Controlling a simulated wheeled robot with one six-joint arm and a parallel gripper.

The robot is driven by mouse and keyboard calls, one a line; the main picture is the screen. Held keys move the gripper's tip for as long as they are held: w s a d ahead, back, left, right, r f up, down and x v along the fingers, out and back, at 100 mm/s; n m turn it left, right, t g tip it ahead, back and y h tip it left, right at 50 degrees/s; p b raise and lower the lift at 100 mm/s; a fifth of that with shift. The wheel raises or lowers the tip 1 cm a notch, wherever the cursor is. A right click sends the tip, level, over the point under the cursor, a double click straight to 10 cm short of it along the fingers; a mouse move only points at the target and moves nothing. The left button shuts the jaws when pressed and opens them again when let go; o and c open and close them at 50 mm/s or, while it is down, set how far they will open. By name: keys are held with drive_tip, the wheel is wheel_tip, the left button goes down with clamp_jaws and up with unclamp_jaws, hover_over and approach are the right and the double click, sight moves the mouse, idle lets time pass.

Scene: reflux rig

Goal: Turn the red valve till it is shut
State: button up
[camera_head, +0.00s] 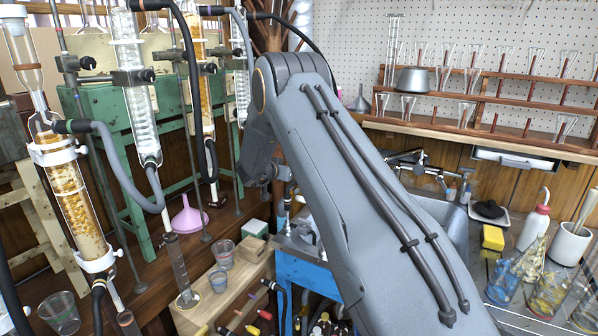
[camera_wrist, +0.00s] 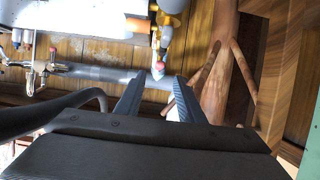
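In the wrist view, the two dark fingers of my gripper (camera_wrist: 159,78) stand apart, with nothing held between them. A small red-tipped part (camera_wrist: 160,66), which may be the red valve, shows just beyond and between the fingertips, on a pale fitting. I cannot tell its turn position or its exact distance from the fingers. In the head view, my arm crosses the middle and hides my fingers; I cannot make out the red valve there.
Glass columns (camera_head: 77,205) with grey hoses stand at the left on a green frame (camera_head: 112,130). A blue stand (camera_head: 308,275) is beside my arm. A sink (camera_head: 440,215) and bottles are at right. A wooden post (camera_wrist: 222,75) rises right of my fingers.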

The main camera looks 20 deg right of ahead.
drive_tip(key=x, duration=0.7)
drive_tip(key=shift+p, duration=0.3)
clamp_jaws()
